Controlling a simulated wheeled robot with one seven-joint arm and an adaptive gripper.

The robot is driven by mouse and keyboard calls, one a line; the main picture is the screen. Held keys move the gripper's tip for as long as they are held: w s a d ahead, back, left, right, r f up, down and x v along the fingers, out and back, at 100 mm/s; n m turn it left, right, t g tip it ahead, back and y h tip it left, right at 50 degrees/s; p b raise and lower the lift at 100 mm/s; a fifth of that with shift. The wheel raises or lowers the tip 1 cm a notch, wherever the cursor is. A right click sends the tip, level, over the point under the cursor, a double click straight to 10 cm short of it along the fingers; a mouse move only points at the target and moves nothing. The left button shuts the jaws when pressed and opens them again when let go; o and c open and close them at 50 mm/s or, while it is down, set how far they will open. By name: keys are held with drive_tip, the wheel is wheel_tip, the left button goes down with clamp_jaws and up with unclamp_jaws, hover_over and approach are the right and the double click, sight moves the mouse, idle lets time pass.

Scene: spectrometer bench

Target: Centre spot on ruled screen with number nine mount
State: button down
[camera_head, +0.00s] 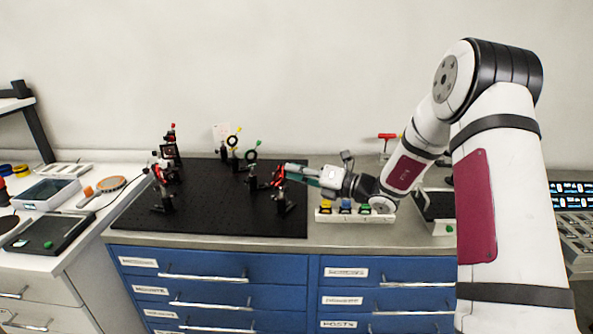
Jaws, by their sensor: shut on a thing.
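A small pale card, which looks like the ruled screen (221,131), stands at the back of the black breadboard. Its rulings and any spot on it are too small to make out. My gripper (287,173) reaches in from the right, low over the breadboard's right side. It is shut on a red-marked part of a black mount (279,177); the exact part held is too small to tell. No mount number is legible, so I cannot tell which is number nine.
The black breadboard (235,220) carries more posts, including mounts with yellow and green knobs (251,154) and a red-topped cluster (170,150) at the left. A strip with coloured blocks (347,215) lies below my wrist. The breadboard's front middle is clear.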

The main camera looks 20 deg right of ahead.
drive_tip(key=shift+d+f, duration=0.1)
idle(0.4)
drive_tip(key=c, duration=1.6)
unclamp_jaws()
drive_tip(key=shift+o, duration=0.2)
drive_tip(key=v, duration=1.2)
